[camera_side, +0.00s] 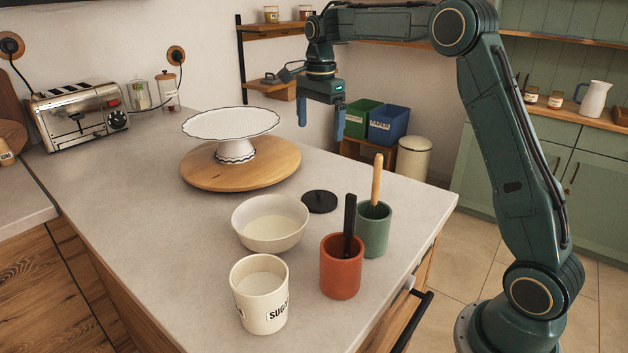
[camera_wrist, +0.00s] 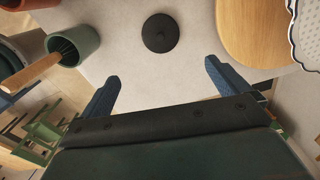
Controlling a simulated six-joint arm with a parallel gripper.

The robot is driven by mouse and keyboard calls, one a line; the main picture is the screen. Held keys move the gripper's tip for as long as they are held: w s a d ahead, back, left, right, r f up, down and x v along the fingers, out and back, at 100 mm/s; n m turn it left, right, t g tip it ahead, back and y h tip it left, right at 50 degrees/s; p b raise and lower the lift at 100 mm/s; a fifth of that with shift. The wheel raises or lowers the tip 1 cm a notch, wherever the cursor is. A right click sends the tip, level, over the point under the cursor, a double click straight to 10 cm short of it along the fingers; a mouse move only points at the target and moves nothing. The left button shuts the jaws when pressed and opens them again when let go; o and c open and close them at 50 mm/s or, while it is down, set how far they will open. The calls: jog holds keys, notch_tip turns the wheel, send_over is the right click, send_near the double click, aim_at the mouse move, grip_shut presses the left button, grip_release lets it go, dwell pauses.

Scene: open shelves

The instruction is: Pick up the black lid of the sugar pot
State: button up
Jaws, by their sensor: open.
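The sugar pot (camera_side: 260,295), cream with "SUGAR" lettering partly visible, stands without a lid at the counter's front. My gripper (camera_side: 321,122) hangs fingers down, well above the counter, on the far side of the lid in the side view. Its blue fingers are apart and empty, as the wrist view also shows (camera_wrist: 158,80).
A green cup (camera_side: 374,231) with a wooden-handled tool and a terracotta cup (camera_side: 341,268) with a black-handled tool stand close to the lid. A white bowl (camera_side: 270,223) is at its left. A cake stand (camera_side: 232,126) stands on the wooden turntable (camera_side: 215,177) behind.

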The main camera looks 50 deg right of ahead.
send_over(319, 192)
notch_tip(319, 192, down, 6)
jog(key=shift+a+r, duration=0.1)
jog(key=shift+f, duration=4.35)
jog(key=shift+f, duration=2.55)
jog(key=c, duration=0.8)
